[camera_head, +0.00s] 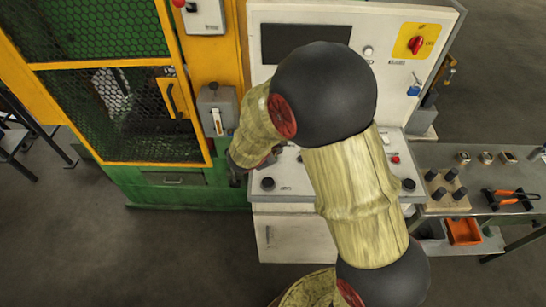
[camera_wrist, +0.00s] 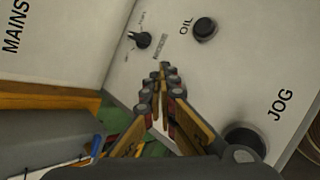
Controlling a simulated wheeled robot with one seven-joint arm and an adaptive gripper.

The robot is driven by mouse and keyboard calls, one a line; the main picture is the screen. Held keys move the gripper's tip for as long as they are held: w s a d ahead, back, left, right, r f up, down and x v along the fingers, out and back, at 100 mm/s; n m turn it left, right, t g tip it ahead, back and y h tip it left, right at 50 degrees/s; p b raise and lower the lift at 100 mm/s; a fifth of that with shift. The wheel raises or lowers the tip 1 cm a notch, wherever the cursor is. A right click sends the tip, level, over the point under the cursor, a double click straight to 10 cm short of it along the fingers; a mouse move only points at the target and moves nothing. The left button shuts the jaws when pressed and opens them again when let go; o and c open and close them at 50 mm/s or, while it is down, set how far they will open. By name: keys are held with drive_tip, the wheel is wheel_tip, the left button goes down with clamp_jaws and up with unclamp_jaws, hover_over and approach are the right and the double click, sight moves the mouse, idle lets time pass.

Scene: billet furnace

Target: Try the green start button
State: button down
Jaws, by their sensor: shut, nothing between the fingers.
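I cannot make out a green start button in either view; my arm covers part of the sloped control panel (camera_head: 290,205) in the head view. In the wrist view my gripper (camera_wrist: 164,70) is shut and empty, with its fingertips over the pale panel face. A black button marked OIL (camera_wrist: 205,28) lies beyond and to the right of the tips. A black selector knob (camera_wrist: 141,40) lies beyond and to their left. A larger black button beside the word JOG (camera_wrist: 245,141) is at the lower right. Whether the tips touch the panel I cannot tell.
In the head view, a red button (camera_head: 395,159) sits on the panel right of my arm. A red rotary switch (camera_head: 416,44) on a yellow plate is on the upright cabinet. The yellow-framed mesh guard (camera_head: 125,112) stands left. A side table (camera_head: 480,178) stands right.

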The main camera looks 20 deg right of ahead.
drive_tip(key=shift+f, duration=0.2)
idle(0.5)
drive_tip(key=shift+f+b, duration=0.25)
drive_tip(key=shift+b, duration=0.4)
drive_tip(key=shift+f+b, duration=0.4)
drive_tip(key=shift+b, duration=0.05)
idle(0.4)
drive_tip(key=shift+r, duration=0.1)
drive_tip(key=shift+r+p, duration=0.5)
drive_tip(key=shift+r, duration=0.4)
